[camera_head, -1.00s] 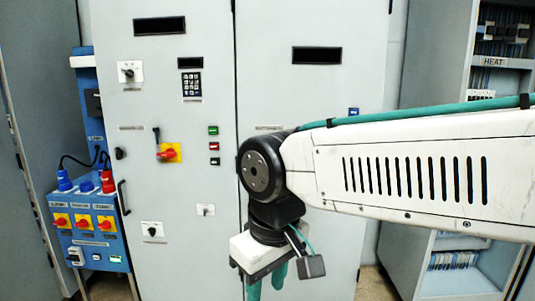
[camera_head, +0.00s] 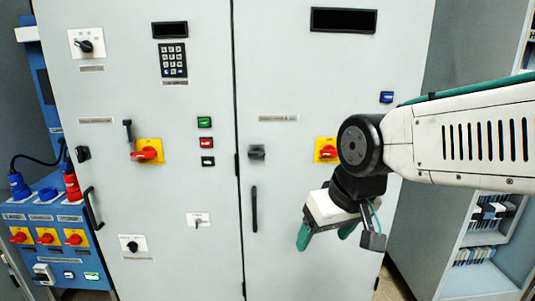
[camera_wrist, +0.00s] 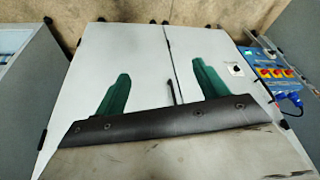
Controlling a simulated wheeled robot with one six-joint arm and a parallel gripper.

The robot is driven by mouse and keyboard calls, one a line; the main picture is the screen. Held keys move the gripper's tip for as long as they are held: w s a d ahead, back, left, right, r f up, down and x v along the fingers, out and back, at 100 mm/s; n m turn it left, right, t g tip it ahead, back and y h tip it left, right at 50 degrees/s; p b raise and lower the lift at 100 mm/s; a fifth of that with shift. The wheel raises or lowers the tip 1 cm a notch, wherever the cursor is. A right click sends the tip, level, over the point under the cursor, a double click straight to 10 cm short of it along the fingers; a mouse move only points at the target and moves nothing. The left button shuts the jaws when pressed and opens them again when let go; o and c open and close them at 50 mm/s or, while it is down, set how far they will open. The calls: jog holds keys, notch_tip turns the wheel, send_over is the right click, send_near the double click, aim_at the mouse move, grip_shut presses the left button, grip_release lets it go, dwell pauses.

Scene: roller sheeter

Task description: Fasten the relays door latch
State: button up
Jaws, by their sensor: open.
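A grey cabinet has a left door (camera_head: 130,80) and a right door (camera_head: 300,70) that meet at a dark vertical seam. Both look closed. A small black turn latch (camera_head: 257,152) sits on the right door near the seam, under a label too small to read. A black bar handle (camera_head: 254,208) is below it. Another black turn latch (camera_head: 83,153) is on the left door's left edge. I cannot read which door is for relays. My gripper (camera_head: 325,234), with green fingers, is open and empty, in front and right of the bar handle. The wrist view shows its spread fingers (camera_wrist: 160,75) against the doors.
A red and yellow rotary switch (camera_head: 327,150) on the right door is close to my arm. The left door has a similar switch (camera_head: 146,151), a keypad (camera_head: 173,60) and buttons (camera_head: 205,142). A blue socket panel (camera_head: 50,240) stands left. An open relay shelf (camera_head: 485,225) is right.

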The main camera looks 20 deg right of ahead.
jog(key=w+a+m+t, duration=0.15)
jog(key=w+t, duration=0.25)
jog(key=w, duration=0.9)
jog(key=w+a+n+t, duration=0.15)
jog(key=w+t, duration=0.35)
jog(key=w, duration=0.8)
jog(key=m+t+h, duration=0.4)
jog(key=t+h, duration=0.4)
send_near(256, 154)
jog(key=w, duration=0.2)
jog(key=x, duration=0.7)
jog(key=shift+d+r, duration=0.35)
jog(key=shift+d, duration=0.05)
jog(key=shift+c, duration=0.3)
jog(key=c, duration=0.9)
